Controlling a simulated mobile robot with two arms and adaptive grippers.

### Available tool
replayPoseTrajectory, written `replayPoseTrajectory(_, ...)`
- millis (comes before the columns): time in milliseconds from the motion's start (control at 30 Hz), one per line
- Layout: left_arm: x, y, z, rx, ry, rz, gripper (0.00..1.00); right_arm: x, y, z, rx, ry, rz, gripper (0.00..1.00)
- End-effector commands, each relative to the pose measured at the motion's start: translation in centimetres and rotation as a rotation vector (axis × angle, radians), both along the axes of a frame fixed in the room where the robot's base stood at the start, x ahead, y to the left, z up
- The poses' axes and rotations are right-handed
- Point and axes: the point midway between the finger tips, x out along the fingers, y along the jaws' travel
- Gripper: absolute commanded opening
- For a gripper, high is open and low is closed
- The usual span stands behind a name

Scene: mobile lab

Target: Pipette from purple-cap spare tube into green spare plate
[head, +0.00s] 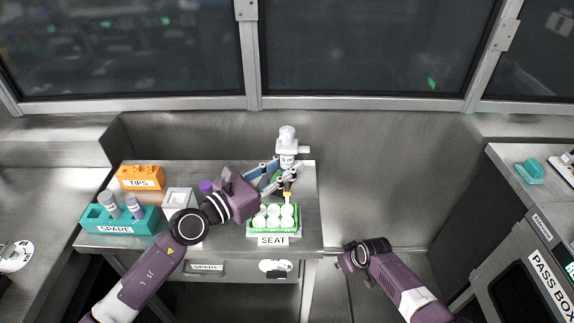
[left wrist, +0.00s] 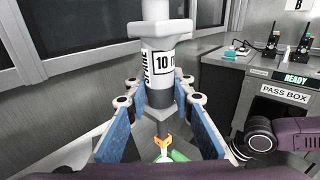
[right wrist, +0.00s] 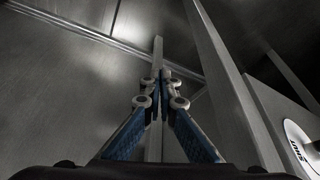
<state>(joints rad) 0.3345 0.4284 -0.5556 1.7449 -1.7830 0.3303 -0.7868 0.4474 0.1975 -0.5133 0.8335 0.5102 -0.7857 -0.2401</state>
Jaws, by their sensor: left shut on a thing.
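My left gripper (head: 275,178) is shut on a white and grey pipette (head: 287,150), which is upright. The pipette also shows between the blue fingers in the left wrist view (left wrist: 160,65), with an orange tip (left wrist: 163,143) at its lower end. The tip is over or at the back of a green plate (head: 250,232) with white round wells at the SEAT label; contact cannot be told. A bright purple cap (head: 206,186) shows beside my left wrist; what is under it is hidden. My right gripper (right wrist: 159,82) looks shut and empty, low at the right.
A teal SPARE rack (head: 93,228) holds two grey-capped tubes at the table's left. An orange TIPS box (head: 140,171) stands behind it. A pale square container (head: 178,197) stands nearby. A PASS BOX (head: 530,270) is at the far right. The floor between is open.

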Motion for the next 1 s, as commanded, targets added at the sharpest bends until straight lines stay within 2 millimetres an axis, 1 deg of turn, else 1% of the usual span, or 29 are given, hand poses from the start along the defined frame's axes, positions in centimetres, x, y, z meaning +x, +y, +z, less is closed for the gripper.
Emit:
replayPoseTrajectory(33, 0.0, 0.0, 0.1, -0.001, -0.001, 0.000, 0.01, 2.1, 0.4, 2.3, 0.004, -0.020, 0.020, 0.00)
replayPoseTrajectory(167, 0.0, 0.0, 0.1, -0.001, -0.001, 0.000, 0.01, 6.0, 1.5, 7.4, 0.012, -0.051, 0.074, 0.00)
replayPoseTrajectory(200, 0.0, 0.0, 0.1, -0.001, -0.001, 0.000, 0.01, 7.1, 1.9, 9.0, 0.015, -0.059, 0.092, 0.00)
replayPoseTrajectory(267, 0.0, 0.0, 0.1, -0.001, -0.001, 0.000, 0.01, 8.6, 2.4, 11.5, 0.017, -0.073, 0.120, 0.00)
replayPoseTrajectory(300, 0.0, 0.0, 0.1, -0.001, -0.001, 0.000, 0.01, 9.5, 2.8, 13.3, 0.018, -0.081, 0.140, 0.00)
replayPoseTrajectory(367, 0.0, 0.0, 0.1, -0.001, -0.001, 0.000, 0.01, 10.8, 3.3, 15.9, 0.018, -0.094, 0.172, 0.00)
replayPoseTrajectory(400, 0.0, 0.0, 0.1, -0.001, -0.001, 0.000, 0.01, 11.6, 3.6, 17.7, 0.018, -0.101, 0.192, 0.00)
replayPoseTrajectory(467, 0.0, 0.0, 0.1, -0.001, -0.001, 0.000, 0.01, 12.7, 4.2, 20.5, 0.015, -0.115, 0.227, 0.00)
replayPoseTrajectory(500, 0.0, 0.0, 0.1, -0.001, -0.001, 0.000, 0.01, 13.3, 4.5, 22.4, 0.014, -0.121, 0.250, 0.00)
replayPoseTrajectory(533, 0.0, 0.0, 0.1, -0.001, -0.001, 0.000, 0.01, 13.7, 4.8, 23.8, 0.011, -0.128, 0.268, 0.00)
replayPoseTrajectory(567, 0.0, 0.0, 0.1, -0.001, -0.001, 0.000, 0.01, 14.1, 5.1, 25.3, 0.010, -0.134, 0.287, 0.00)
replayPoseTrajectory(600, 0.0, 0.0, 0.1, -0.001, -0.001, 0.000, 0.01, 14.3, 6.0, 27.0, 0.027, -0.138, 0.295, 0.00)
replayPoseTrajectory(767, 0.0, 0.0, 0.1, -0.001, -0.001, 0.000, 0.01, 14.8, 9.0, 34.4, 0.080, -0.150, 0.332, 0.00)
replayPoseTrajectory(800, 0.0, 0.0, 0.1, -0.001, -0.001, 0.000, 0.01, 14.7, 9.7, 36.2, 0.091, -0.152, 0.342, 0.00)
replayPoseTrajectory(867, 0.0, 0.0, 0.1, -0.001, -0.001, 0.000, 0.01, 14.4, 10.8, 39.0, 0.104, -0.153, 0.363, 0.00)
replayPoseTrajectory(900, 0.0, 0.0, 0.1, -0.001, -0.001, 0.000, 0.01, 14.1, 11.5, 40.9, 0.112, -0.153, 0.376, 0.00)
replayPoseTrajectory(967, 0.0, 0.0, 0.1, -0.001, -0.001, 0.000, 0.01, 13.5, 12.5, 43.7, 0.122, -0.152, 0.402, 0.00)
replayPoseTrajectory(1000, 0.0, 0.0, 0.1, -0.001, -0.001, 0.000, 0.01, 13.0, 13.1, 45.5, 0.127, -0.149, 0.418, 0.00)
